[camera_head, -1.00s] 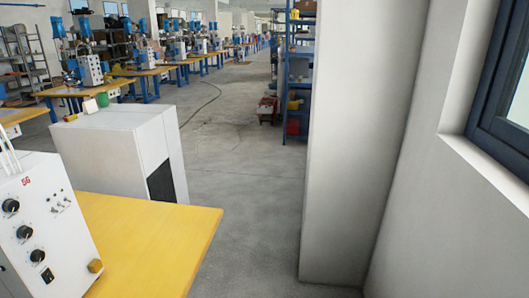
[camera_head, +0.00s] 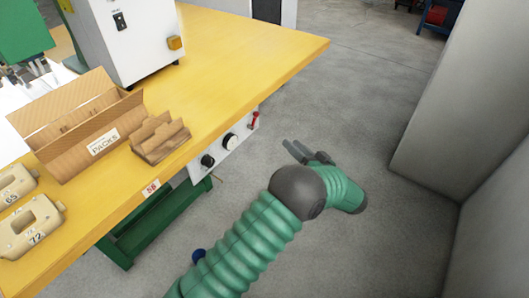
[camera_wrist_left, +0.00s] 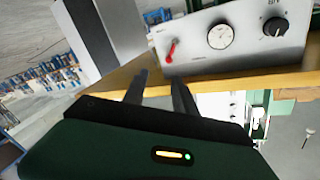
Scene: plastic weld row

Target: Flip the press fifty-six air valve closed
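The air valve is a small red lever (camera_head: 254,120) on a light panel (camera_head: 228,146) under the front edge of the yellow table. The panel also carries a round white gauge (camera_head: 230,142) and a black knob (camera_head: 207,161). My left gripper (camera_head: 296,150) is in front and to the right of the lever, apart from it, with its fingers parted and empty. In the left wrist view the lever (camera_wrist_left: 171,50) stands just beyond the fingertips (camera_wrist_left: 158,78), tilted, its red knob end low. My right gripper is not in view.
The yellow table (camera_head: 270,50) has a tag (camera_head: 152,188) on its edge that seems to read 56. On it are a white control box (camera_head: 130,40), a cardboard box (camera_head: 85,130) and beige parts (camera_head: 30,225). A grey pillar (camera_head: 450,110) stands right; floor between is clear.

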